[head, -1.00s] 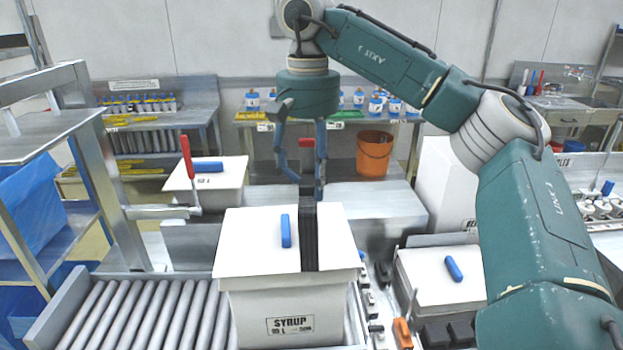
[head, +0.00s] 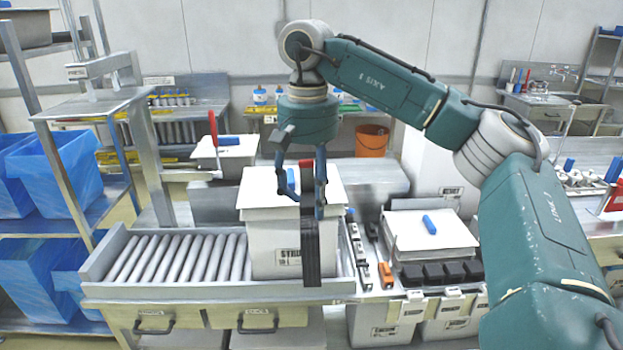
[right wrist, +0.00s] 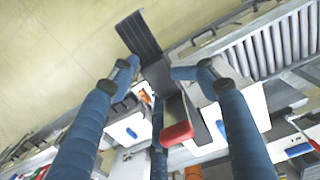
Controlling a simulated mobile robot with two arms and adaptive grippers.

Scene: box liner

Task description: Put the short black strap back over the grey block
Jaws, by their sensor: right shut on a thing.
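The black strap (head: 312,245) is a flat ribbed band hanging upright below my right gripper (head: 305,208). It stands in front of the right part of the white SYRUP box (head: 266,242). My right gripper is shut on the strap. In the right wrist view, the strap (right wrist: 138,36) extends past my fingertips (right wrist: 155,78). A red piece (head: 306,168) shows between the fingers in the head view, and a red handle-like piece (right wrist: 177,133) shows in the wrist view. I cannot make out the grey block for certain. My left gripper is out of view.
The box has a blue handle on its lid and stands on a roller conveyor (head: 180,258). A red-handled clamp (head: 213,130) stands behind it. To the right are an orange part (head: 385,272), black blocks (head: 440,272) and another white box (head: 427,234).

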